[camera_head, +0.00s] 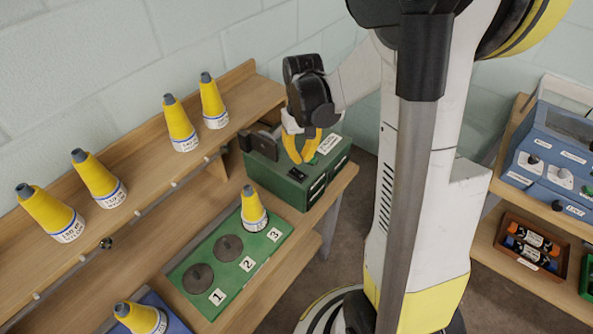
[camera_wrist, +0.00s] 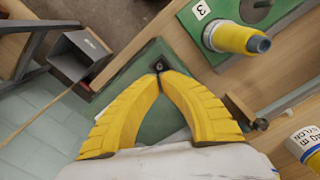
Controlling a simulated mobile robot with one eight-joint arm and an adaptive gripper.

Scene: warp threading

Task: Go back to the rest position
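My gripper (camera_head: 301,161), with yellow fingers, points down over the green box (camera_head: 287,194) at the far end of the wooden bench. In the wrist view its fingertips (camera_wrist: 160,73) meet, with nothing visible between them. They lie close to a small dark knob (camera_wrist: 158,65) on the box top; I cannot tell whether they touch it. A yellow cone (camera_head: 254,209) stands at position 3 of the green board (camera_head: 233,283); the same cone (camera_wrist: 238,38) shows in the wrist view. Positions 1 and 2 hold only dark round discs.
Several yellow cones stand on the raised wooden shelf (camera_head: 142,182) along the wall. Another cone (camera_head: 140,317) is at the bottom left on a blue surface. At right, another shelf holds a blue box (camera_head: 556,150) and a brown tray (camera_head: 534,263).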

